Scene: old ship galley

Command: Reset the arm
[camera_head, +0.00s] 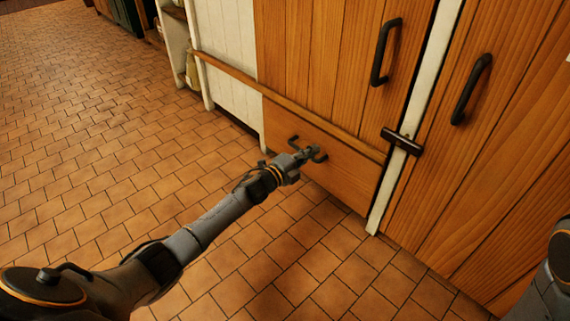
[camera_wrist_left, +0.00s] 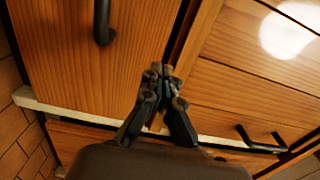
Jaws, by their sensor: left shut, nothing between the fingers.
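My left arm reaches in from the left in the head view. Its gripper (camera_head: 314,152) is shut and empty, in front of the wooden cabinet's lower panel, close to a dark handle (camera_head: 293,140) that it partly covers. Whether it touches the handle cannot be told there. In the left wrist view the shut fingers (camera_wrist_left: 160,72) point at the wooden cabinet front, with nothing between them. My right gripper is out of view; only a part of my right arm shows at the right edge of the head view.
Tall wooden doors (camera_head: 325,50) carry dark upright handles (camera_head: 386,52) and (camera_head: 471,89), with a dark latch (camera_head: 402,141) between them. A wooden rail (camera_head: 290,107) runs across the front. The tiled floor (camera_head: 100,150) is clear to the left. A shelf unit (camera_head: 197,60) stands behind.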

